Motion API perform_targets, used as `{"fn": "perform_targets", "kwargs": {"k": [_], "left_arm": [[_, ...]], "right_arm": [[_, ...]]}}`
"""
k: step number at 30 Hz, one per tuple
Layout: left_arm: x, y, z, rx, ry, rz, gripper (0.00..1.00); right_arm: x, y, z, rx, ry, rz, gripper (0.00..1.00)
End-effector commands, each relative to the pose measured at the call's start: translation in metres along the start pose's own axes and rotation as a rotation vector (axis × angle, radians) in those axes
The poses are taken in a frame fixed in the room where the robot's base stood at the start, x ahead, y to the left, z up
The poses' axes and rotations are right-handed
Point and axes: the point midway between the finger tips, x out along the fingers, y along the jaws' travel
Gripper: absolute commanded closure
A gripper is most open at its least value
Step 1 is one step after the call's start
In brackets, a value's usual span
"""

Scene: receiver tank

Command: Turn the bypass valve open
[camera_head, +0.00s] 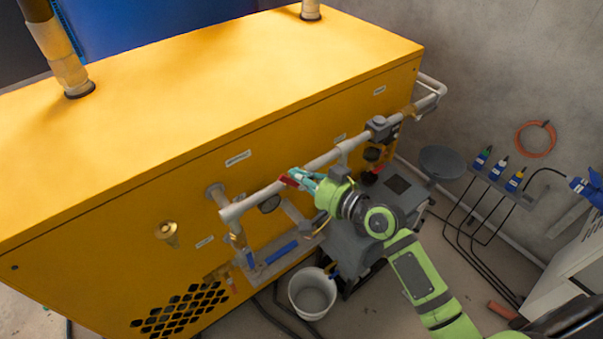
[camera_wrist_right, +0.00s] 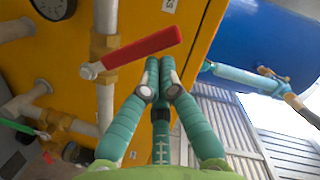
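A valve with a red lever (camera_wrist_right: 145,48) sits on a grey vertical pipe in the right wrist view. Its brass body (camera_wrist_right: 106,55) is on the pipe, and the lever lies crosswise to the pipe, slightly tilted. In the head view the red lever (camera_head: 289,181) shows small at the pipe along the yellow cabinet's front. I cannot read a label that names it the bypass valve. My right gripper (camera_wrist_right: 159,62) has its teal fingertips together, just beside the lever's free end; contact is unclear. In the head view it (camera_head: 299,178) partly covers the valve. My left gripper is not in view.
The yellow cabinet (camera_head: 200,90) fills the left. A grey machine (camera_head: 365,225) and a white bucket (camera_head: 312,295) stand below my right arm. A valve with a green lever (camera_wrist_right: 22,127) shows at the wrist view's left. A blue tank (camera_wrist_right: 265,45) is at its right.

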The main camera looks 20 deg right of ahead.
Motion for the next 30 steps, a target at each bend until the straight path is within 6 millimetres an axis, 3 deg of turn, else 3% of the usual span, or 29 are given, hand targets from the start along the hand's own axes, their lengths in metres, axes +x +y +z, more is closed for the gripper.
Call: {"fn": "perform_targets", "kwargs": {"k": [11, 21, 30], "left_arm": [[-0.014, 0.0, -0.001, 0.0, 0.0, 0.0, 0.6], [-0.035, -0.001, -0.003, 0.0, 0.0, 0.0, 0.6], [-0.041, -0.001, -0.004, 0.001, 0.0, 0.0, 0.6]], "right_arm": [[0.003, -0.007, 0.016, -0.164, -0.011, 0.04, 1.0], [0.009, -0.01, 0.042, -0.459, -0.013, 0.115, 1.0], [0.013, -0.005, 0.06, -0.664, -0.012, 0.166, 1.0]]}}
